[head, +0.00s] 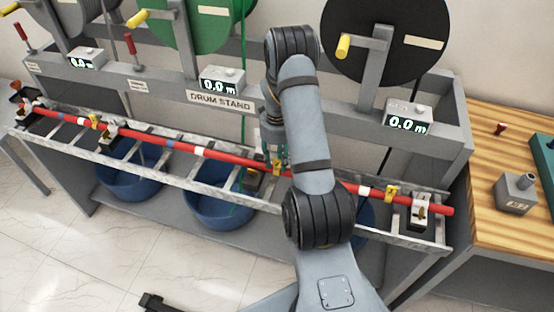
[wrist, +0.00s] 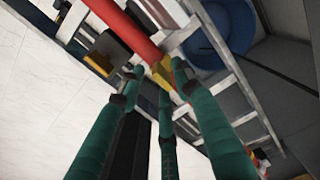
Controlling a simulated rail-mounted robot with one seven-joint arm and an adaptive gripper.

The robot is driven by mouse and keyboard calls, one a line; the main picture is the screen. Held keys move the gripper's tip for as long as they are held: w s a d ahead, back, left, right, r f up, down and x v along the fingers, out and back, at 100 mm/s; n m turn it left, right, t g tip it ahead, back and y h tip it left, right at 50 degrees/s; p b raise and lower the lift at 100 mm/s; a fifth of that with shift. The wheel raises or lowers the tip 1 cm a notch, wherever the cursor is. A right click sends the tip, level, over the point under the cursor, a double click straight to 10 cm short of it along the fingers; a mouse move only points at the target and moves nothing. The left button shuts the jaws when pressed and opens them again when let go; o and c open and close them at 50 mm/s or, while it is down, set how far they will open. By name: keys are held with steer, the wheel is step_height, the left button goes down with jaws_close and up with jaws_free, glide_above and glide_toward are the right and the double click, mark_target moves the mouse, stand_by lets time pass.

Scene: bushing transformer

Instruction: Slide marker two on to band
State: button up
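A long red rod (head: 228,156) with white and blue bands lies across the rack; it also shows in the wrist view (wrist: 130,30). Three yellow markers sit on it: one at the left (head: 95,122), one in the middle (head: 277,166) and one at the right (head: 390,193). The frames do not show which is marker two. My gripper (head: 275,150), partly hidden by my arm, is at the middle marker. In the wrist view, its green fingers (wrist: 157,72) stand apart around the yellow marker (wrist: 163,76). Contact is unclear.
Metal holders support the rod near its left end (head: 110,130) and right end (head: 420,210). Blue tubs (head: 215,208) stand below the rack. The drum stand (head: 225,103) with its meters runs behind. A wooden table (head: 490,140) stands at the right.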

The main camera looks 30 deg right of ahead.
steer(key=shift+f, duration=0.3)
steer(key=shift+c, duration=0.4)
steer(key=c, duration=0.7)
jaws_close()
